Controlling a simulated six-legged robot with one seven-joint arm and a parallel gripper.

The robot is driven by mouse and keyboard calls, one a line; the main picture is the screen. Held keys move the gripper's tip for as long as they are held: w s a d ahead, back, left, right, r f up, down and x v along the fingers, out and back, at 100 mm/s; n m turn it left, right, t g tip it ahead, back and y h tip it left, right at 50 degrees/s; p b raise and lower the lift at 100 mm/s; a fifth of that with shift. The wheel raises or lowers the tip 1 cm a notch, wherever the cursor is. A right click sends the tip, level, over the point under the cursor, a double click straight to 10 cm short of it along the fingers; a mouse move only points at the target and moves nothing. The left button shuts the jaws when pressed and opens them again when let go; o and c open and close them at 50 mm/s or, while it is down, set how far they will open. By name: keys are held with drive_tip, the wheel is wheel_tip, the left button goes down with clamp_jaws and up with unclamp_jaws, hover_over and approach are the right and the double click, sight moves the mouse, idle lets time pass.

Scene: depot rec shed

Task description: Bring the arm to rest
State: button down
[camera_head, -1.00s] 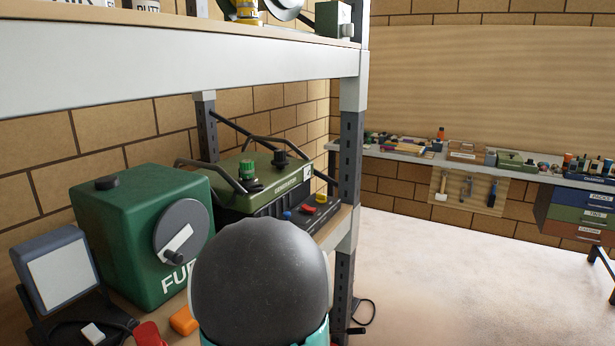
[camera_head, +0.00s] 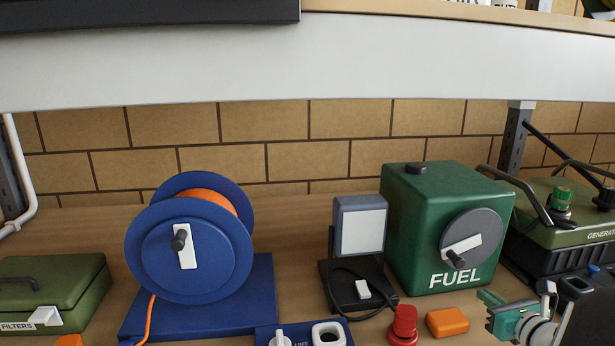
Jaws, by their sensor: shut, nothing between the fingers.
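My gripper (camera_head: 489,311), teal and grey, shows at the lower right, in front of the green fuel box (camera_head: 410,230). It is shut with nothing held. Part of my arm beside it is cut off by the bottom edge. An orange block (camera_head: 447,322) appears just left of the gripper, and I cannot tell the gap in depth.
A shelf beam (camera_head: 300,65) crosses above. On the shelf stand a blue cable reel (camera_head: 215,262), a work lamp (camera_head: 360,228), a red knob-like item (camera_head: 403,325), a green filters case (camera_head: 60,285) and a generator (camera_head: 570,225). Bare shelf shows between reel and lamp.

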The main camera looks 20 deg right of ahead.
drive_tip(key=a+r+n+g+y, duration=0.2)
drive_tip(key=a+n+g+y, duration=0.55)
drive_tip(key=a+n, duration=1.55)
drive_tip(key=s+a+n+g+h, duration=0.2)
drive_tip(key=s+a+n+h, duration=0.4)
drive_tip(key=s+a+n, duration=0.4)
drive_tip(key=a+n, duration=0.3)
drive_tip(key=n, duration=0.1)
drive_tip(key=shift+s+a+r, duration=0.25)
drive_tip(key=shift+a+r, duration=0.15)
drive_tip(key=shift+d+g, duration=0.15)
drive_tip(key=shift+g, duration=0.1)
